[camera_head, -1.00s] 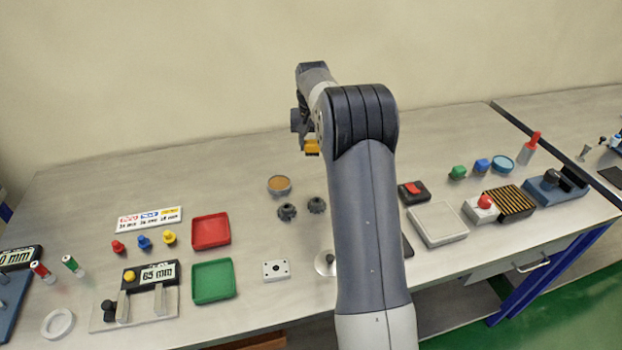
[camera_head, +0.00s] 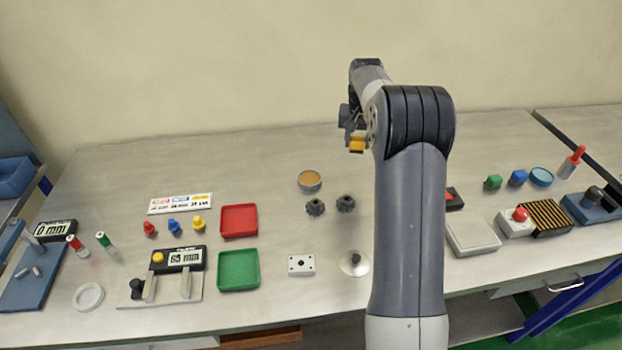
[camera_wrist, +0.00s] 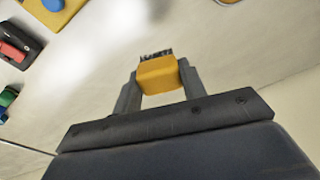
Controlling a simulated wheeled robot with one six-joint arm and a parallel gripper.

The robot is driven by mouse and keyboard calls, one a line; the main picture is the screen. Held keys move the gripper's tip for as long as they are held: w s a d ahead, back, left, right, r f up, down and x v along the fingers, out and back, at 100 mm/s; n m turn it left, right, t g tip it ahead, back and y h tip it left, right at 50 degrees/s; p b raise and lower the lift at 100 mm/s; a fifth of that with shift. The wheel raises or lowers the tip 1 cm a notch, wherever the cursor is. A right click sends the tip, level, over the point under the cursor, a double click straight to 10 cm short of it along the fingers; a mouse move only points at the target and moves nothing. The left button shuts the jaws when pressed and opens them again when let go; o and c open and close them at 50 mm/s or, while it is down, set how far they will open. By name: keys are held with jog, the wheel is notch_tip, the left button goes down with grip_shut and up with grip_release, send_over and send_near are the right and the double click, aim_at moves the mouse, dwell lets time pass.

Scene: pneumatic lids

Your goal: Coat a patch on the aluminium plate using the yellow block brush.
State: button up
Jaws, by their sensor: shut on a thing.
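My gripper (camera_wrist: 157,85) is shut on the yellow block brush (camera_wrist: 158,75), whose dark bristles show at its far end in the wrist view. In the head view the brush (camera_head: 357,146) is held at the far side of the bench, right of and beyond a round pot with orange contents (camera_head: 310,180). It appears raised above the bench. I cannot tell for sure which thing is the aluminium plate; a flat light grey plate (camera_head: 472,233) lies right of my arm. My arm hides part of the bench in the head view.
Two dark gear-like parts (camera_head: 330,205) sit near the pot. Red (camera_head: 239,206) and green (camera_head: 238,288) trays lie left. A white holed block (camera_head: 301,265) and a disc with a knob (camera_head: 354,263) are near the front. The bench's back left is clear.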

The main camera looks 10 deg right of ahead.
jog(key=p, duration=0.5)
send_over(310, 177)
jog(key=f, duration=0.1)
jog(key=shift+s+a+f+b, duration=0.15)
jog(key=shift+f+b, duration=0.8)
jog(key=shift+f, duration=0.6)
jog(key=shift+s+d+f+b, duration=0.1)
jog(key=shift+f+b, duration=0.8)
jog(key=shift+f, duration=0.65)
jog(key=shift+f+b, duration=0.4)
jog(key=shift+f, duration=0.2)
jog(key=shift+r, duration=0.15)
notch_tip(310, 177, up, 7)
jog(key=p, duration=0.4)
jog(key=shift+a, duration=0.1)
